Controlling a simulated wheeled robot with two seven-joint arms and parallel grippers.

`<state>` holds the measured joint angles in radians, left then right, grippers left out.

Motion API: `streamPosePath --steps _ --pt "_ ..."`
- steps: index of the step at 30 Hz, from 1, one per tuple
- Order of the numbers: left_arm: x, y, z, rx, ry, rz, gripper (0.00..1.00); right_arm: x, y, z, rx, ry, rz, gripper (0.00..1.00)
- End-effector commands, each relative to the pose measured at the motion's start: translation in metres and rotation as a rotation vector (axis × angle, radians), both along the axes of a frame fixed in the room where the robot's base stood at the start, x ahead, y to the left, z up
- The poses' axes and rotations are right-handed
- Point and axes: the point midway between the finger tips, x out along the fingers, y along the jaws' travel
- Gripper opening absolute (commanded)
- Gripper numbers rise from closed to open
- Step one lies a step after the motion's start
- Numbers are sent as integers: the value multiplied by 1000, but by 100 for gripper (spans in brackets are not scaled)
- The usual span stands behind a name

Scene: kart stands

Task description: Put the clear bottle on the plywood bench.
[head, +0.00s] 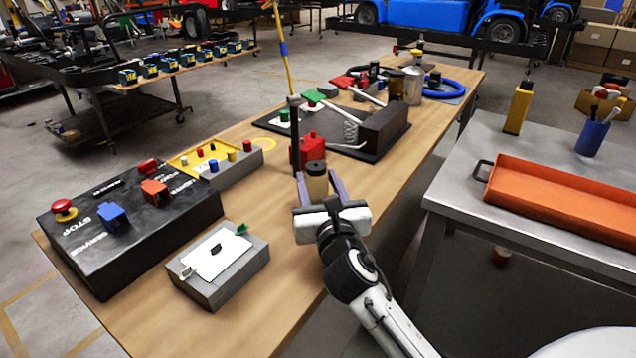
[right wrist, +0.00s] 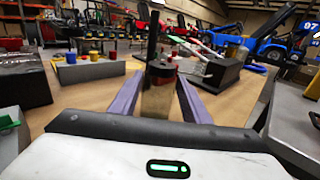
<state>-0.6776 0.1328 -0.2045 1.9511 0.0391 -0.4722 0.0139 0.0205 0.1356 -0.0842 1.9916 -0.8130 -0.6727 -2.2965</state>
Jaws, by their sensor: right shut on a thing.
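The clear bottle (head: 317,187), yellowish-looking with a dark cap, is between the purple-grey fingers of my right gripper (head: 319,188). My right gripper is shut on it, and the bottle is upright. It also shows in the right wrist view (right wrist: 157,98), between the fingers. The plywood bench (head: 285,285) runs from the front to the back of the head view, and the bottle is over its top near the right edge. The bottle's base is hidden by my gripper, so I cannot tell whether it touches the bench. My left gripper is not in view.
A red block (head: 311,148) and a dark upright post (head: 295,125) are just behind the bottle. A black control box (head: 130,235) and a grey box (head: 218,272) stand at front left. A steel table (head: 455,180) with an orange tray (head: 560,208) is at right. Bare plywood surrounds the grey box.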

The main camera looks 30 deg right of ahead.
Motion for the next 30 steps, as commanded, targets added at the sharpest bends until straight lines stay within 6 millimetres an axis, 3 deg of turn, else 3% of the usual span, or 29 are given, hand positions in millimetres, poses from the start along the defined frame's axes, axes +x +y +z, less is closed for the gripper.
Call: streamPosePath --steps 2,3,6,17,20,30 --pt "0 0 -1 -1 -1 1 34 0 0 -2 -1 0 0 20" --pt "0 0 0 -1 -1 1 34 0 0 -2 0 0 0 48" --pt "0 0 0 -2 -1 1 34 0 0 -2 0 0 0 61" --pt "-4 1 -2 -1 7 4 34 -2 1 1 -1 0 1 61" --pt "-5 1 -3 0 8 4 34 -14 6 0 0 1 2 61" --pt "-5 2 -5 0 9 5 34 -81 34 -1 2 2 2 61"
